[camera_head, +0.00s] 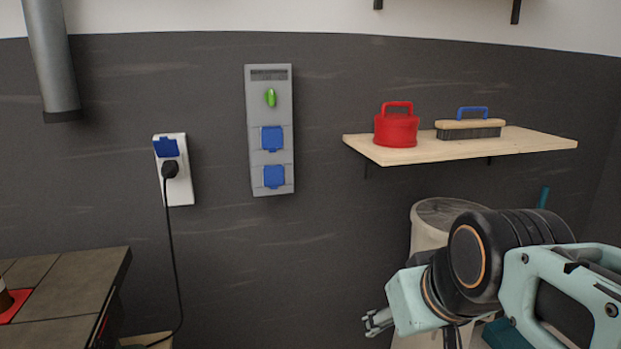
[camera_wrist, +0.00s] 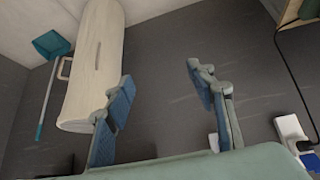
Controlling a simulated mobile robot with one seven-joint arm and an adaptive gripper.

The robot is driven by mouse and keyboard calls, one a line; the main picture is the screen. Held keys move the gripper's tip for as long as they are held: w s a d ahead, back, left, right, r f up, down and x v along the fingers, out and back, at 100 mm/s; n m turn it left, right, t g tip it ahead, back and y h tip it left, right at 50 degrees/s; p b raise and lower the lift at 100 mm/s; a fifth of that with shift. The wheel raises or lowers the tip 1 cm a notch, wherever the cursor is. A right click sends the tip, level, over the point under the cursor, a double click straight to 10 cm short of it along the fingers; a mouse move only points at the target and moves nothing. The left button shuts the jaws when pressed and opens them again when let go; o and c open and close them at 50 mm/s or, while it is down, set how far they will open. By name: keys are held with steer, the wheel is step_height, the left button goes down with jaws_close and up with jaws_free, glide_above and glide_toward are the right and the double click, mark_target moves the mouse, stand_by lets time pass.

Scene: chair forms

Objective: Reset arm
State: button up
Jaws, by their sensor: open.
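My gripper (camera_head: 376,322) is at the lower right of the head view, in front of the dark wall and below the shelf. In the wrist view both fingers of my gripper (camera_wrist: 165,95) show, spread apart with nothing between them. The gripper is open and empty. My arm covers part of the head view's lower right corner.
A wooden shelf (camera_head: 545,141) holds a red lidded container (camera_head: 396,130) and a brush (camera_head: 468,129). A pale cylinder (camera_head: 428,232) stands behind my arm. A grey socket panel (camera_head: 270,105) and a white outlet (camera_head: 180,188) with a plugged cord are on the wall. A table (camera_head: 75,275) is lower left.

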steer(key=s+f+m+g, duration=0.1)
steer(key=s+f+m, duration=0.1)
steer(key=s+f, duration=0.35)
step_height(320, 180, up, 27)
steer(key=p, duration=2.5)
steer(key=shift+d+h, duration=0.2)
steer(key=shift+h, duration=0.1)
